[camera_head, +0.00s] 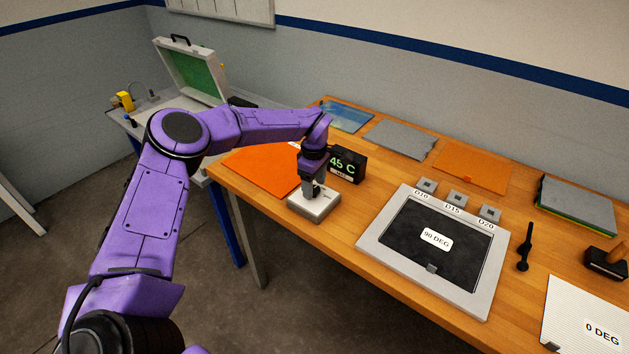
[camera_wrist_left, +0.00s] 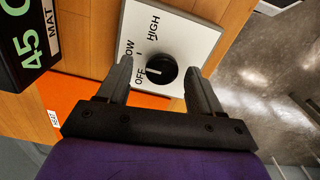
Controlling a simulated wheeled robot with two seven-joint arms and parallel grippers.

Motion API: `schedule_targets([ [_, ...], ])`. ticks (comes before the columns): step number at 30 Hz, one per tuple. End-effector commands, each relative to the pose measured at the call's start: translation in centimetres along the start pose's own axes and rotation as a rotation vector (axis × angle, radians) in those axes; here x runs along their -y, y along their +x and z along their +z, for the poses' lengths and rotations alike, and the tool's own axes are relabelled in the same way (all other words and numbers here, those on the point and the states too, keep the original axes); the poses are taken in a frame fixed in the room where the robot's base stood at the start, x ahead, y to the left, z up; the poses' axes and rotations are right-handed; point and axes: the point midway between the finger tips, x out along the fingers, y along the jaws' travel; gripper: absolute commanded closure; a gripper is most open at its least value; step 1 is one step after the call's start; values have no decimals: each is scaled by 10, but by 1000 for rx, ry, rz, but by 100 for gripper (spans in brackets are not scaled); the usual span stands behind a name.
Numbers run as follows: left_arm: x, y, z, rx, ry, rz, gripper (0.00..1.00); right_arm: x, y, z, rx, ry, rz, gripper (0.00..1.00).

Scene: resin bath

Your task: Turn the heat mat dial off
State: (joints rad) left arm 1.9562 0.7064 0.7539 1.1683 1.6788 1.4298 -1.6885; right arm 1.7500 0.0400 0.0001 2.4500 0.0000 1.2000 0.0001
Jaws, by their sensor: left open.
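The heat mat dial is a black round knob (camera_wrist_left: 161,69) on a white control box (camera_wrist_left: 185,30) marked OFF, LOW and HIGH. A white pointer line on the knob points left in the left wrist view, toward the OFF and LOW side; its exact setting is hard to tell. My left gripper (camera_wrist_left: 158,66) is open, with one finger on each side of the knob and visible gaps. In the head view, the left gripper (camera_head: 312,188) is pointed down over the control box (camera_head: 327,205), hiding the knob. My right gripper is not in view.
A black display (camera_head: 347,164) reading 45 C stands just behind the box. An orange sheet (camera_head: 255,168) lies to the left. A grey-framed black mat (camera_head: 400,242) labelled 90 DEG lies to the right. The table's front edge is close to the box.

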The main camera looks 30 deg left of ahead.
Motion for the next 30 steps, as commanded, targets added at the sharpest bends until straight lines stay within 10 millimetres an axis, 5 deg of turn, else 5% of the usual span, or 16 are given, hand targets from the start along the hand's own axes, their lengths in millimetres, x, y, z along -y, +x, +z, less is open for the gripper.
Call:
schedule_targets([
  [9,0,6,0,0,0,1,35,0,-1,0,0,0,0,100],
  [14,0,6,0,0,0,1,87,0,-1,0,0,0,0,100],
  [15,0,6,0,0,0,1,91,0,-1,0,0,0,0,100],
  [30,-1,8,0,0,-129,2,91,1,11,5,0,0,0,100],
])
